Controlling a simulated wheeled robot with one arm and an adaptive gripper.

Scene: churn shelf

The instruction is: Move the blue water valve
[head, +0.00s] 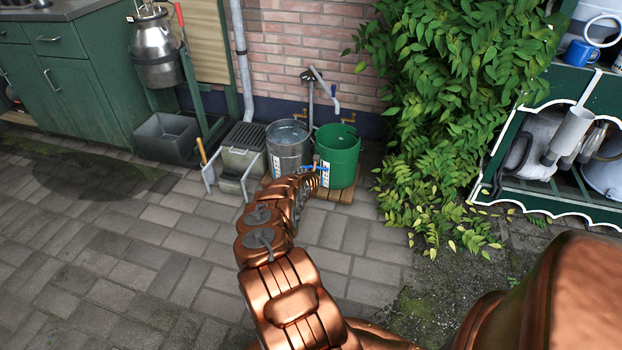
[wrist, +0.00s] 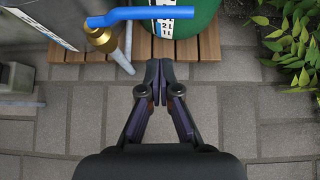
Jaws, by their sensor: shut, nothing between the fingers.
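The blue water valve (wrist: 140,14) is a bent blue lever on a brass fitting (wrist: 101,38) in the wrist view, near the top and left of centre. In the head view a bit of its blue shows in front of the green bucket, beyond the end of my arm. My gripper (wrist: 160,66) is shut with its fingertips together and nothing between them. In the wrist view the fingertips lie below and right of the lever, apart from it in the picture. The valve's mounting is partly out of view.
A green bucket (head: 337,146) and a grey metal bucket (head: 285,143) stand by the brick wall. A wooden slatted board (wrist: 210,44) lies under the green one. Leafy vines (head: 450,90) hang on the right. Open paving (head: 130,260) lies in front and left.

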